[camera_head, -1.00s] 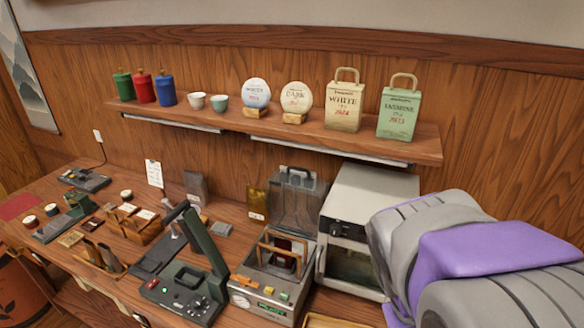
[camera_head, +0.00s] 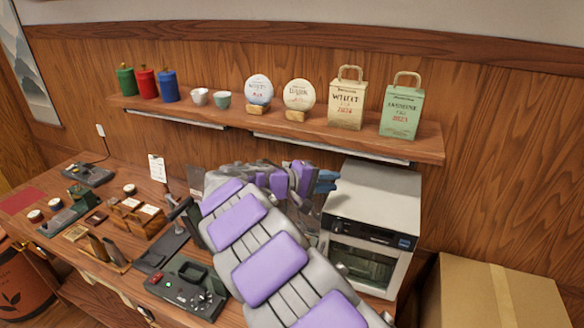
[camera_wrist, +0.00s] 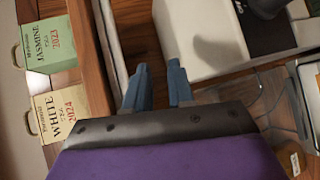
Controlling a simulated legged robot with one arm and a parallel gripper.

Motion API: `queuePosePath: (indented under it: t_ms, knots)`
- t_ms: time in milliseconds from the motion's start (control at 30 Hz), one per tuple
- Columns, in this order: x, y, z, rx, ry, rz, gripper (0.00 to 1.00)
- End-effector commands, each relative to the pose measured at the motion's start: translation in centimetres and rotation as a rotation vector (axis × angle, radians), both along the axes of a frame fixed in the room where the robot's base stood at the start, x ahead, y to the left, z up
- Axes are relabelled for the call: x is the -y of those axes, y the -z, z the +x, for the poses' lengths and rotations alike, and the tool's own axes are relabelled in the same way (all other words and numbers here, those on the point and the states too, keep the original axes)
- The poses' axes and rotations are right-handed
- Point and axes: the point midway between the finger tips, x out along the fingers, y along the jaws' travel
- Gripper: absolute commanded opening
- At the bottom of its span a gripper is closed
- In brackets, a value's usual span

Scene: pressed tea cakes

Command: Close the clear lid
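The clear lid (camera_wrist: 276,98) shows at the right of the wrist view as a see-through panel with thin edges. In the head view my arm covers most of it and the machine under it; only a small see-through part (camera_head: 309,217) shows beside the arm. The lid appears raised, but its exact angle is hard to tell. My gripper (camera_wrist: 159,66) has two blue-grey fingers with a gap between them and nothing in it. In the head view the gripper (camera_head: 327,181) is above and behind the machine, near the wall and the white oven.
The white oven (camera_head: 372,205) stands right of the machine. Above is the wall shelf (camera_head: 225,120) with a white tea bag (camera_head: 347,103) and a jasmine bag (camera_head: 401,110). A dark green press (camera_head: 187,285) stands left of my arm. A cardboard box (camera_head: 490,295) is at the lower right.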

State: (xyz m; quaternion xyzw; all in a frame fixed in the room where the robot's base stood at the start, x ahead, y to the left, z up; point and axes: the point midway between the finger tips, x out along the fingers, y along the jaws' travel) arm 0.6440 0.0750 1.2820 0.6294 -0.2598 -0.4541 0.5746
Motion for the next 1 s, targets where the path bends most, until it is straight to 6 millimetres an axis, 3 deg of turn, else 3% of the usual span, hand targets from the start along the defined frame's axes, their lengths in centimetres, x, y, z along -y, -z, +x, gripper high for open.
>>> queuePosePath:
  t_ms: [100, 300, 433, 633, 1000]
  knots:
    - [-5.1, 1.1, 2.4, 0.035, -0.098, -0.044, 0.23]
    - [-13.3, 2.8, 4.7, 0.103, -0.251, -0.087, 0.23]
    - [-16.5, 3.6, 5.1, 0.127, -0.308, -0.097, 0.23]
    - [-17.2, 3.9, 5.6, 0.142, -0.329, -0.098, 0.23]
    - [-13.0, 4.9, 10.2, 0.138, -0.328, -0.095, 0.23]
